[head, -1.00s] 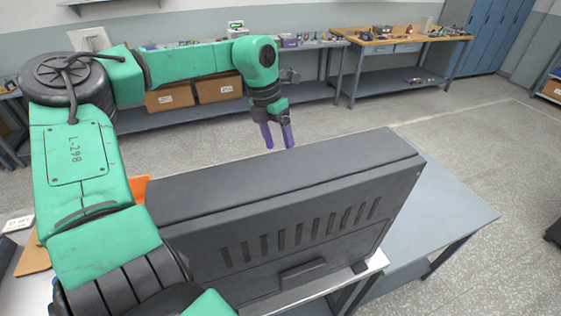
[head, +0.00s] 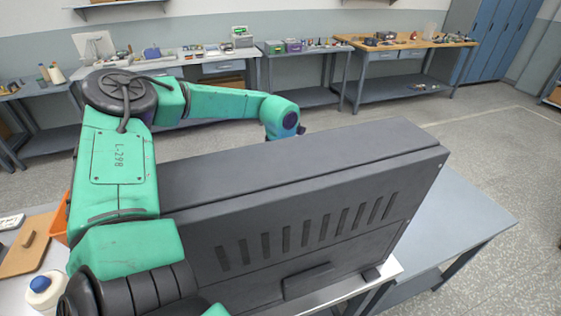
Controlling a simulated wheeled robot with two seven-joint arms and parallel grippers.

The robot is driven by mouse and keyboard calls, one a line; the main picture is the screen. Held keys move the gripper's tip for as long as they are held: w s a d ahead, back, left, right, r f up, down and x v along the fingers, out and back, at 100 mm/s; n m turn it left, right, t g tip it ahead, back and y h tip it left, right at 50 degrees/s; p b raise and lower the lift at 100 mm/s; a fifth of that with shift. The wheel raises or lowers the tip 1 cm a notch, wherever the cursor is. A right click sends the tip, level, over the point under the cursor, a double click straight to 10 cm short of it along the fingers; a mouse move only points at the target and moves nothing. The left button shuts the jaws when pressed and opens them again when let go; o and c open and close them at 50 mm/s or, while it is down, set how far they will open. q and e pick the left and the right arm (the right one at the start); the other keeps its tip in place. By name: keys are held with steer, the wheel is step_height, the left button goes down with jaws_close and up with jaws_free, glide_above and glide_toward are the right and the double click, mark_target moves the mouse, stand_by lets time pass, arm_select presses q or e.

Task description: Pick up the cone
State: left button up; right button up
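I cannot clearly make out the task's cone near my arm. Small, pale, cone-like shapes (head: 55,73) stand on the far left bench, too small to identify for sure. My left arm reaches from the left over the back of a large dark slotted casing (head: 300,215). Its gripper is hidden behind this casing, so its fingers and anything between them do not show. My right gripper is not in view.
A white container with a blue top (head: 42,288), partly cut off by my arm, stands at the lower left near a brown board (head: 26,245) and an orange bin (head: 60,215). A grey tabletop (head: 450,215) at right is bare. Benches line the back wall.

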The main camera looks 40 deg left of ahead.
arm_select(q)
steer(key=shift+r, duration=0.1)
steer(key=shift+c, duration=0.5)
jaws_close()
stand_by(0.8)
